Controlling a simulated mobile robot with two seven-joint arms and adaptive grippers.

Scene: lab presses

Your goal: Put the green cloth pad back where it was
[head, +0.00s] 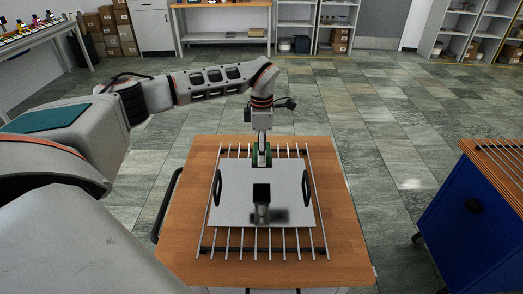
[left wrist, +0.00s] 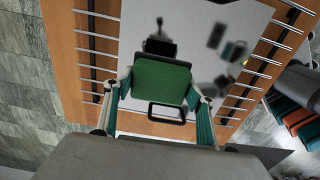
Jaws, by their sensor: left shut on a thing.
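The green cloth pad (left wrist: 161,82) is between the two fingers of my left gripper (left wrist: 160,92) in the left wrist view. The gripper is shut on it. In the head view my left gripper (head: 262,158) points down at the far edge of a flat grey plate (head: 240,210), and only slivers of green show there. Whether the pad touches the plate cannot be told. The plate also shows beneath the pad in the left wrist view (left wrist: 205,20). My right gripper is not in view.
The plate has black side handles (head: 306,188) and a black-topped post (head: 261,192) near its middle. It lies over metal rods (head: 313,215) on a wooden table (head: 345,250). A blue cabinet (head: 470,225) stands at the right. Tiled floor between them is clear.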

